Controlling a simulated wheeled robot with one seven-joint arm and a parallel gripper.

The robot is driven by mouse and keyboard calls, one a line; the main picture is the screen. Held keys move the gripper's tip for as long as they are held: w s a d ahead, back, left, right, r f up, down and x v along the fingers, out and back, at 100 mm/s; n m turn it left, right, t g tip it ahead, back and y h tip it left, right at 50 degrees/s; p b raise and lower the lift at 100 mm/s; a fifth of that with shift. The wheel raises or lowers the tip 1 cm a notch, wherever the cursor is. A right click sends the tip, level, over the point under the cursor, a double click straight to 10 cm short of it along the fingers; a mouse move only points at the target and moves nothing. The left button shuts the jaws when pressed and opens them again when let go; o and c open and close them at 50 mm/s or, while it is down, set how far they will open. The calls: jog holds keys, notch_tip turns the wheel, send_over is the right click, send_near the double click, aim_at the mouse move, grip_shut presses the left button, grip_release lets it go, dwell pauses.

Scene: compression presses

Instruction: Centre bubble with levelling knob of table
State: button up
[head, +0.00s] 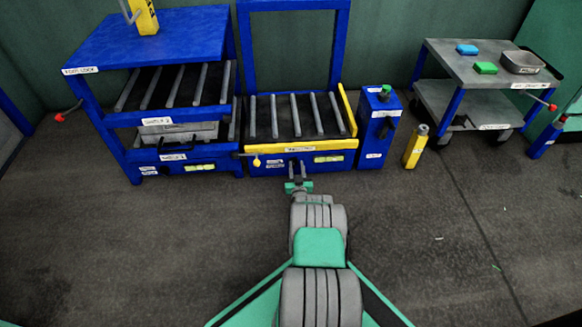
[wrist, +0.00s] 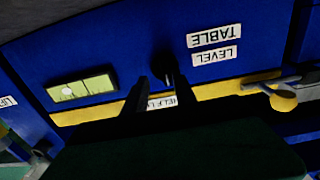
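The table unit (head: 262,168) is a blue frame with a roller top and a yellow front edge. Its front panel carries a green-yellow bubble vial (wrist: 82,88), also in the head view (head: 328,159). The pale bubble (wrist: 67,91) sits left of the vial's middle line in the upside-down wrist view. The labels "LEVEL" and "TABLE" (wrist: 214,46) are beside a dark knob (wrist: 168,72), partly hidden by my fingers. My gripper (wrist: 160,84) is at the panel with its fingers apart, around or just before the knob; contact cannot be told. In the head view my gripper (head: 297,172) hides the knob.
A blue shelf unit (head: 150,45) with rollers stands close on the left. A blue post with a green button (head: 385,92) and a yellow cylinder (head: 416,148) stand right. A grey cart (head: 455,62) is farther right. The floor (head: 130,245) in front is clear.

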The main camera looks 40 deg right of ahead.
jog(key=shift+w+a, duration=0.35)
jog(key=shift+a, duration=0.1)
jog(key=shift+c, duration=1.3)
grip_shut()
